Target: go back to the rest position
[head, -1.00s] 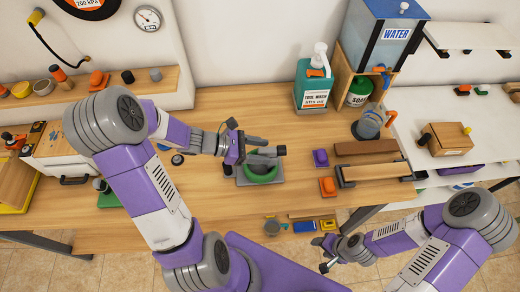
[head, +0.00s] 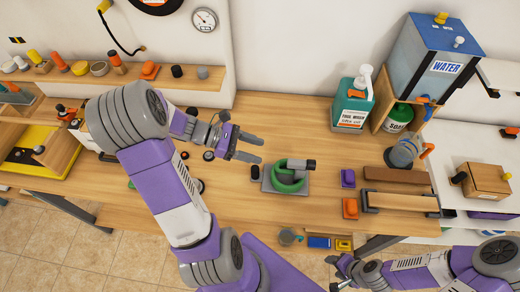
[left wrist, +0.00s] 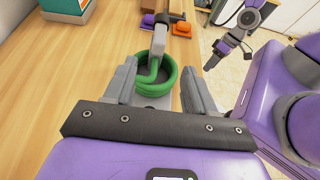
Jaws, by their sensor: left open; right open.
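My left gripper (head: 254,147) is open and empty above the wooden bench (head: 240,206), to the left of a green coiled hose on a grey base (head: 288,178). In the left wrist view, the green coil (left wrist: 156,80) shows beyond and between the open fingers, apart from them. My right gripper (head: 338,270) is open at the lower right of the head view, in front of the bench's front edge. It also shows in the left wrist view (left wrist: 222,50), upper right.
A tool wash bottle (head: 353,104), a water tank (head: 432,60) and a soap bottle (head: 398,118) stand at the back right. Purple (head: 348,178) and orange (head: 350,208) blocks sit right of the coil. Shelves line the left wall. Bench space behind the coil is clear.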

